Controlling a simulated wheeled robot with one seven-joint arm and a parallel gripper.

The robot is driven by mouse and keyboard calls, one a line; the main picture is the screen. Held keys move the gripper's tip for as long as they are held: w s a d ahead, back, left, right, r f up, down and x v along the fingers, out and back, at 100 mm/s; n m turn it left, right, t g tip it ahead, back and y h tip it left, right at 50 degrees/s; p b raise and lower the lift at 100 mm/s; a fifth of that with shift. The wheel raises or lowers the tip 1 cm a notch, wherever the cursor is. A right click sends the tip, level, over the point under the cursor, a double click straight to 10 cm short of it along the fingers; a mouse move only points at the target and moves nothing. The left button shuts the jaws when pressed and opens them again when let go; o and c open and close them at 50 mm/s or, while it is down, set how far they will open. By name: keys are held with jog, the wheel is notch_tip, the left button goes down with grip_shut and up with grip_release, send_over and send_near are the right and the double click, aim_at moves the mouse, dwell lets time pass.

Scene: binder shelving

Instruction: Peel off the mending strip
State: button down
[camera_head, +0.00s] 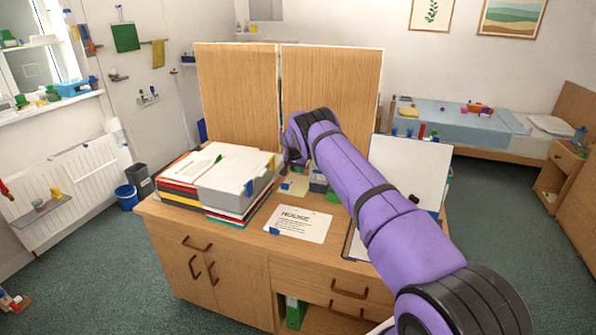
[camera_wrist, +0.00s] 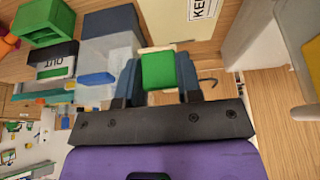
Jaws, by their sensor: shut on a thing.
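In the wrist view my gripper (camera_wrist: 158,75) is shut on a small green tab (camera_wrist: 158,71), with one blue-grey finger on each side of it. A pale cream piece shows around the tab's far edge; I take it to be the mending strip, but cannot tell how much of it is stuck down. Just beyond lies a cream sheet or cover (camera_wrist: 172,22) with a white label whose letters start "KE". In the head view my purple arm reaches over the wooden cabinet top (camera_head: 172,213), and my gripper's fingers and the tab are hidden there.
In the wrist view a green box (camera_wrist: 45,22), a grey container (camera_wrist: 108,50) and an "OUT" label stand at left.

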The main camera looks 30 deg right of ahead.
jog(key=shift+r, duration=2.35)
